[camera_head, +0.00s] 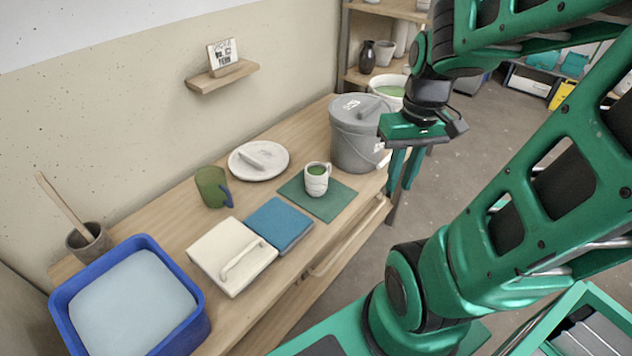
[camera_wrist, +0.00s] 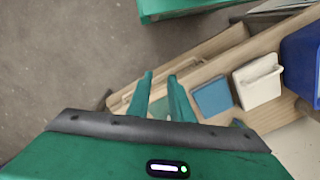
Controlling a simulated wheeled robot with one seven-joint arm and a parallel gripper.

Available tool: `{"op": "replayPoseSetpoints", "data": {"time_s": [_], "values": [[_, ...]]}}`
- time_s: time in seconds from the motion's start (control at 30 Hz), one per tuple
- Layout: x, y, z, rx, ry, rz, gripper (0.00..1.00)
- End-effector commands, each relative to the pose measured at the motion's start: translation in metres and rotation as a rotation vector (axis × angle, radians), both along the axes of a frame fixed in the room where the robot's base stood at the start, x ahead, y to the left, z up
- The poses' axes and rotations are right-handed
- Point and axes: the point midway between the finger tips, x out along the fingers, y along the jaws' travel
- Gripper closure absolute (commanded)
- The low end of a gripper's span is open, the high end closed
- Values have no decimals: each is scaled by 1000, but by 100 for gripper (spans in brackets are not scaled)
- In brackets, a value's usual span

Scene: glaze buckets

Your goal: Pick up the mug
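A white mug (camera_head: 316,182) with green inside stands upright on a dark green mat (camera_head: 334,207) on the wooden bench. An olive-green cup (camera_head: 210,188) with a blue handle stands farther left and looks slightly tilted. My gripper (camera_head: 401,184) hangs right of the white mug, beyond the bench's front edge, with its fingers pointing down. Its fingers, also in the wrist view (camera_wrist: 160,76), are apart with nothing between them.
A grey lidded bucket (camera_head: 354,145) stands behind the white mug, near my gripper. A white plate (camera_head: 258,160), a blue square (camera_head: 279,225), a white handled block (camera_head: 232,258) and a blue tub (camera_head: 66,315) also occupy the bench. A shelf unit stands behind.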

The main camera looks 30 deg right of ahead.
Motion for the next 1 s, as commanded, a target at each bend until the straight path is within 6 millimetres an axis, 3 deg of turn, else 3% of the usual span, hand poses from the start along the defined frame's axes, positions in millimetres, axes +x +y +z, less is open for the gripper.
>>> {"op": "replayPoseSetpoints", "data": {"time_s": [0.47, 0.7, 1.0], "values": [[106, -18, -103, 218, -214, 546, 81], [152, -25, -148, 302, -473, 716, 81], [204, -49, -181, 270, -891, 784, 81]]}}
